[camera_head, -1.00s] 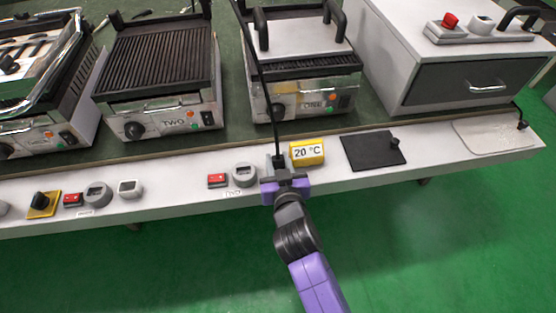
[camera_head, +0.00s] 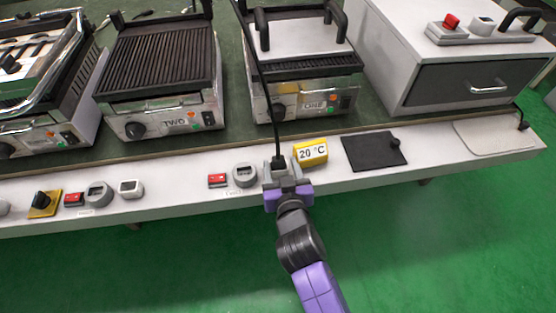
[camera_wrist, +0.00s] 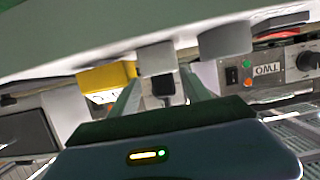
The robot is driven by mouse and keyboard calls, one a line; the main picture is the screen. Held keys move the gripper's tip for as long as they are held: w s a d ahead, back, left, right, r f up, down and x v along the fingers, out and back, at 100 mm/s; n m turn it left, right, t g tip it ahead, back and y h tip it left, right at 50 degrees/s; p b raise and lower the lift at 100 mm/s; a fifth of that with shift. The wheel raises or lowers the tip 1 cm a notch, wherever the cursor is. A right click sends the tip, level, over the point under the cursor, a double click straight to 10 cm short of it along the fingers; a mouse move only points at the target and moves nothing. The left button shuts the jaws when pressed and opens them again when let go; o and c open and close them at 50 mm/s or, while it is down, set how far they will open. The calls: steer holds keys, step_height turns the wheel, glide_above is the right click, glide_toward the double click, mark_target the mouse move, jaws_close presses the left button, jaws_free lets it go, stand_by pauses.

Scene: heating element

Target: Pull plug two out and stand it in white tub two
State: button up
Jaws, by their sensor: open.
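My gripper (camera_head: 277,170) is at the white counter edge, its fingers apart on either side of a black plug (camera_head: 278,163). The plug has a long black cable running up past grill one. In the wrist view the plug (camera_wrist: 163,85) sits between the open fingers, against a small pale block (camera_wrist: 158,58); I cannot tell whether this is a socket or a tub. Left of the gripper stands a round grey tub-like piece (camera_head: 245,174), near a label too blurred to read. A white tub-like piece (camera_head: 131,188) is further left. Grill TWO (camera_head: 160,120) is behind.
A yellow 20 °C display (camera_head: 311,152) is close right of the gripper. Left are red switches (camera_head: 217,180) and a yellow-based knob (camera_head: 43,203). A black plate (camera_head: 373,150) lies to the right. The counter's front edge is close below.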

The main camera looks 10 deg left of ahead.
steer(key=v, duration=0.6)
steer(key=shift+a+r+p, duration=0.3)
steer(key=shift+r+p, duration=0.05)
steer(key=shift+s, duration=0.1)
step_height(320, 180, up, 5)
steer(key=s+n+t+y, duration=0.2)
steer(key=s, duration=0.1)
steer(key=s+d+r+m+h, duration=0.2)
steer(key=s+d+m+h, duration=0.1)
steer(key=s+d, duration=1)
steer(key=s+d+r+m+h, duration=0.25)
steer(key=s+d, duration=0.75)
steer(key=s, duration=0.6)
step_height(320, 180, up, 13)
steer(key=g+p, duration=0.1)
steer(key=p, duration=1.2)
steer(key=shift+s+f, duration=0.25)
steer(key=shift+s, duration=0.2)
